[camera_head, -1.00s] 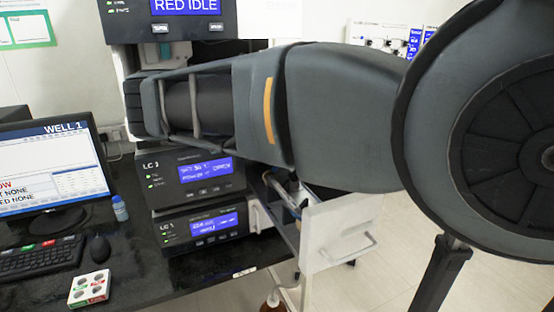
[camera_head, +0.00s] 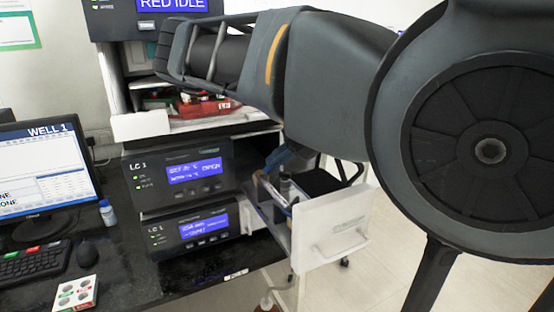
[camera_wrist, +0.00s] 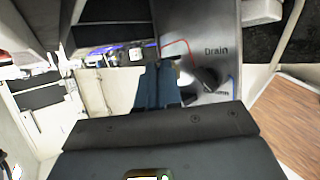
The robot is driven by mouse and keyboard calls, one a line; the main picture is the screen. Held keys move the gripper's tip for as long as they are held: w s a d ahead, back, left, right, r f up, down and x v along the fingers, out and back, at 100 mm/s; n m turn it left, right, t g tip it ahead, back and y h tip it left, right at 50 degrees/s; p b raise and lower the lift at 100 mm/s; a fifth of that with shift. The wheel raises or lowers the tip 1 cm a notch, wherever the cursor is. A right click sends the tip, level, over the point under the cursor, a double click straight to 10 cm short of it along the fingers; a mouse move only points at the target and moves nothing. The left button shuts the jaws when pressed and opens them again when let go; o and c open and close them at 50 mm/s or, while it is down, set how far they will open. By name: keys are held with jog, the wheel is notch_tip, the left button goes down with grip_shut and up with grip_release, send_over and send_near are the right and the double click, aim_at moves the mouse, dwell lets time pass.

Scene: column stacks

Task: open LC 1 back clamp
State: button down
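The LC 1 unit (camera_head: 180,170) has its drawer pulled out on the right side, with a translucent white front panel (camera_head: 330,240) and handle. A column assembly (camera_head: 285,192) with thin tubing stands inside the drawer. The back clamp cannot be made out clearly; my arm and gripper cover part of that area. My gripper (camera_head: 277,158) reaches down over the back of the drawer. In the wrist view my blue fingers (camera_wrist: 158,68) lie side by side with hardly any gap, above a metal panel (camera_wrist: 212,25) marked "Drain". I see nothing held between them.
A second LC 1 unit (camera_head: 195,228) sits below. A monitor (camera_head: 45,175), keyboard (camera_head: 35,258), mouse (camera_head: 87,256), small bottle (camera_head: 106,212) and tube box (camera_head: 76,294) are on the black bench at left. Floor to the right of the drawer is open.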

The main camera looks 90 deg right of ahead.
jog(key=c, duration=1.3)
grip_release()
jog(key=b+v, duration=0.1)
jog(key=v, duration=0.6)
jog(key=shift+s+r, duration=0.2)
jog(key=shift+s, duration=0.1)
